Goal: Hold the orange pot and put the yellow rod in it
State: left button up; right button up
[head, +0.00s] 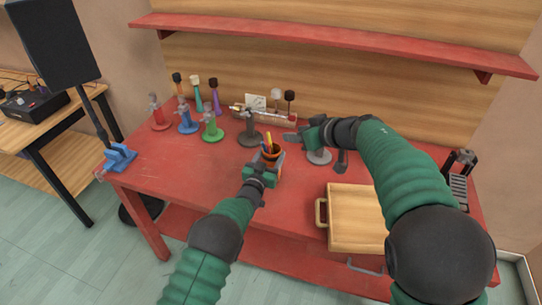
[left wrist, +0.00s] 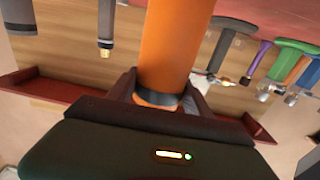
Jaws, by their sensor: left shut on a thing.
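The orange pot (head: 272,156) is held upright above the red table by my left gripper (head: 264,170), which is shut on it. In the left wrist view the pot (left wrist: 165,45) is a large orange cylinder between the fingers. A thin yellow rod (head: 268,143) sticks up from the pot's mouth, with a darker thing beside it; how deep they sit is hidden. My right gripper (head: 291,137) is up and to the right of the pot, pointing left, apart from it. Its fingers are too small to tell open from shut, and I see nothing clearly held.
Several coloured clamp stands, such as the green one (head: 212,127), and mallets stand at the back left of the red table (head: 160,165). A grey stand (head: 319,157) is below my right gripper. A wooden box (head: 355,215) lies front right. A red shelf (head: 330,38) overhangs behind.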

pick_arm(q)
jog(key=o, duration=1.6)
jog(key=v, duration=1.2)
jog(key=shift+a, duration=0.1)
